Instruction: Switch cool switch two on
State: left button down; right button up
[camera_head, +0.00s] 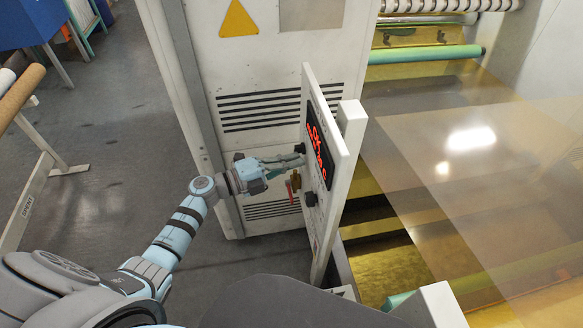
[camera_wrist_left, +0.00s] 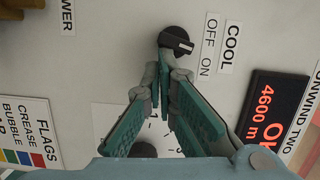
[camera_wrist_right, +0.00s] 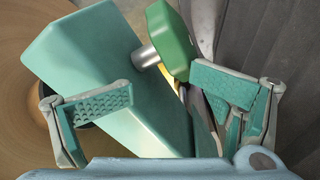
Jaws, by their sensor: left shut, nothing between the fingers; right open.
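The cool switch is a black rotary knob (camera_wrist_left: 177,42) on the white control panel (camera_wrist_left: 110,45), beside the labels COOL, OFF and ON in the left wrist view. Its white mark points right and slightly down, between OFF and ON. My left gripper (camera_wrist_left: 163,84) is shut and empty, its fingertips right at the knob's lower edge; I cannot tell if they touch. In the head view my left gripper (camera_head: 300,161) reaches the panel's face from the left, by the knob (camera_head: 300,148). My right gripper (camera_wrist_right: 168,107) is open, seen only in the right wrist view.
The panel has a red-lit display (camera_head: 319,144), another black knob (camera_head: 311,199) and a red handle (camera_head: 289,191). A white cabinet (camera_head: 262,65) stands behind. In the right wrist view a teal block (camera_wrist_right: 105,75) and green part (camera_wrist_right: 168,38) lie beyond the fingers.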

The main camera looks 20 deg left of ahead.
pick_arm(q)
jog(key=shift+w+f+p, duration=0.1)
jog(key=shift+f+p, duration=0.05)
jog(key=shift+p, duration=0.2)
pick_arm(e)
jog(key=shift+a+f, duration=0.35)
jog(key=shift+a, duration=0.15)
jog(key=shift+c, duration=0.9)
jog(key=shift+a, duration=0.2)
jog(key=shift+c, duration=0.8)
pick_arm(q)
jog(key=shift+a, duration=0.1)
pick_arm(e)
jog(key=shift+s+d+r, duration=0.1)
jog(key=shift+d, duration=0.45)
pick_arm(q)
jog(key=shift+a, duration=0.15)
pick_arm(e)
jog(key=shift+d, duration=0.1)
jog(key=shift+s+r, duration=0.1)
jog(key=shift+s, duration=0.05)
pick_arm(q)
jog(key=v, duration=0.8)
